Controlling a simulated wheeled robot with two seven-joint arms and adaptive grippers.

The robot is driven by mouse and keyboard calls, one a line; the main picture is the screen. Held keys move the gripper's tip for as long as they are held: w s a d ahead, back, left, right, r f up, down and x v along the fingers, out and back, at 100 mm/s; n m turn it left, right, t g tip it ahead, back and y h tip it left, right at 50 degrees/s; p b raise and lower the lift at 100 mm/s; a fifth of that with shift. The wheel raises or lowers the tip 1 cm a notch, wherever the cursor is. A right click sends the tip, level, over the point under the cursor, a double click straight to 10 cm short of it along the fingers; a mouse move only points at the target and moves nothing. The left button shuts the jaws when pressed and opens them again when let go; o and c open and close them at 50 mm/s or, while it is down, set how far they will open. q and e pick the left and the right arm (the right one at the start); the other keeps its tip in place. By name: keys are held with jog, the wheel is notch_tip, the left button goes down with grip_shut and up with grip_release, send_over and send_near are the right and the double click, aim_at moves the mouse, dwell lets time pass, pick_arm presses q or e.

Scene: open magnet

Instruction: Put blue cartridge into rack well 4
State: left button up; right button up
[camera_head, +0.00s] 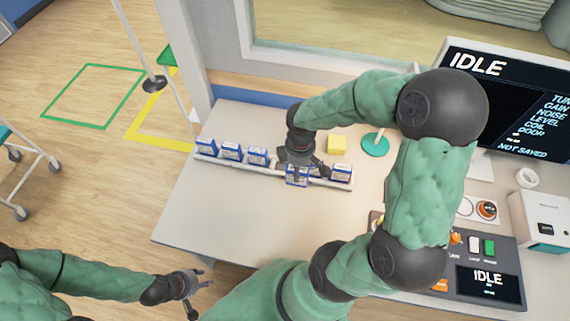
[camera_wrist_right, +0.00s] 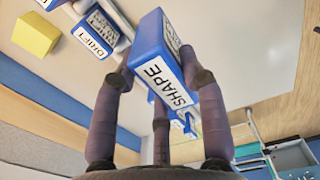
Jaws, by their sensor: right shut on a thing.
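A blue cartridge (camera_wrist_right: 163,67) with a white label reading SHAPE is held between the fingers of my right gripper (camera_wrist_right: 160,85). In the head view this cartridge (camera_head: 297,176) is at the long white rack (camera_head: 240,167), in front of its right half; I cannot tell whether it is seated or above it. Other blue-and-white cartridges stand in the rack, several in all: some at the left (camera_head: 231,151) and others (camera_head: 341,172) at the right end, partly hidden by my gripper. Well numbers are not readable. My left gripper (camera_head: 196,296) is open and empty, off the table at lower left.
A yellow block (camera_head: 336,145) and a green disc-based stand (camera_head: 375,145) are behind the rack. A control panel (camera_head: 487,285), a white box (camera_head: 541,220) and a monitor (camera_head: 510,100) reading IDLE are at the right. The table's left front is clear.

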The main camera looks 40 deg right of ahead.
jog(key=shift+w+d+f+b, duration=0.65)
jog(key=shift+w+d+f, duration=0.2)
jog(key=shift+w+f, duration=1.3)
jog(key=shift+w+d+f+b, duration=0.7)
jog(key=shift+w+d+f, duration=0.15)
jog(key=shift+w+f, duration=1.3)
jog(key=shift+w+d+f+b, duration=0.65)
jog(key=shift+w+d+f, duration=0.2)
jog(key=shift+w+f, duration=1.25)
jog(key=shift+s+f, duration=0.1)
jog(key=shift+f, duration=0.1)
jog(key=o, duration=1.2)
notch_tip(320, 180, up, 12)
jog(key=p, duration=0.3)
jog(key=shift+r, duration=0.2)
